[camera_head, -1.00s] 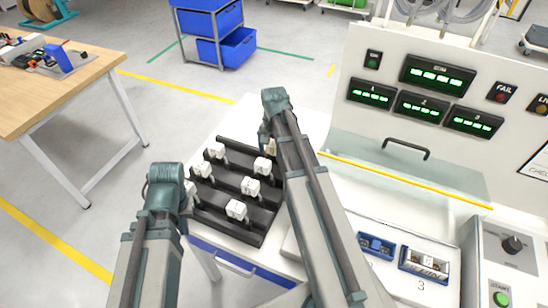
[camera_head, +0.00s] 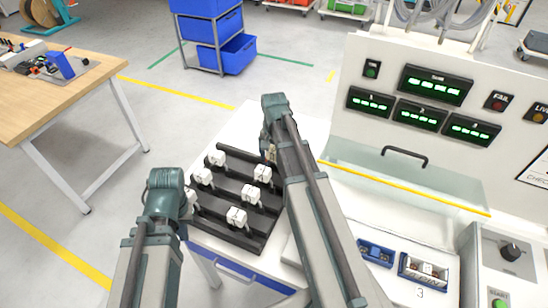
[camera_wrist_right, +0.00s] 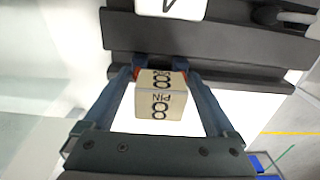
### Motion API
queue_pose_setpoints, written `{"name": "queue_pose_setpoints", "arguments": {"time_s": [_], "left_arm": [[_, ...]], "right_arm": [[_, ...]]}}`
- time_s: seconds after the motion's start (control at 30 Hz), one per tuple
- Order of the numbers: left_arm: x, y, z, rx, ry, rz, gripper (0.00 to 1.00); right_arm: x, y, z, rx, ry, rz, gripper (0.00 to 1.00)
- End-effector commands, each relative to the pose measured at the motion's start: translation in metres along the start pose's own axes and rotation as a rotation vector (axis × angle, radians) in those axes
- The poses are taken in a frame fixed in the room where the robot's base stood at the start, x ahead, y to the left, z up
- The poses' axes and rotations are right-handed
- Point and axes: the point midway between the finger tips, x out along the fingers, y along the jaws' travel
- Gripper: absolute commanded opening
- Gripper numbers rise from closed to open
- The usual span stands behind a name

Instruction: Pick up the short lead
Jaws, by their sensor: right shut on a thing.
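In the head view my right arm hides most of this gripper and the block. Several white blocks (camera_head: 237,217) stand on the black rack (camera_head: 228,196) in the head view. Which of them belongs to the short lead I cannot tell. My left gripper (camera_head: 190,203) is at the rack's left edge, its fingers mostly hidden.
Right of the rack is a white test station (camera_head: 400,60) with green displays, a handle and a clear cover with a yellow edge (camera_head: 405,187). Blue sockets (camera_head: 376,253) lie in front of it. A wooden table (camera_head: 60,85) stands at the left, with open floor between.

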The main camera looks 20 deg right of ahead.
Motion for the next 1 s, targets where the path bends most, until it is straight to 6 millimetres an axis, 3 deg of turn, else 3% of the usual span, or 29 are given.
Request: {"name": "queue_pose_setpoints", "arguments": {"time_s": [0.53,0.7,1.0], "left_arm": [[-0.082,-0.008,0.005,0.002,0.000,0.000,0.00],[-0.091,-0.009,0.005,0.000,0.000,0.000,0.00],[-0.090,-0.009,0.005,0.000,0.000,0.000,0.00]], "right_arm": [[-0.082,0.000,0.000,0.000,0.000,0.000,0.27],[-0.092,0.000,0.000,0.000,0.000,0.000,0.27],[-0.091,0.000,0.000,0.000,0.000,0.000,0.27]]}}
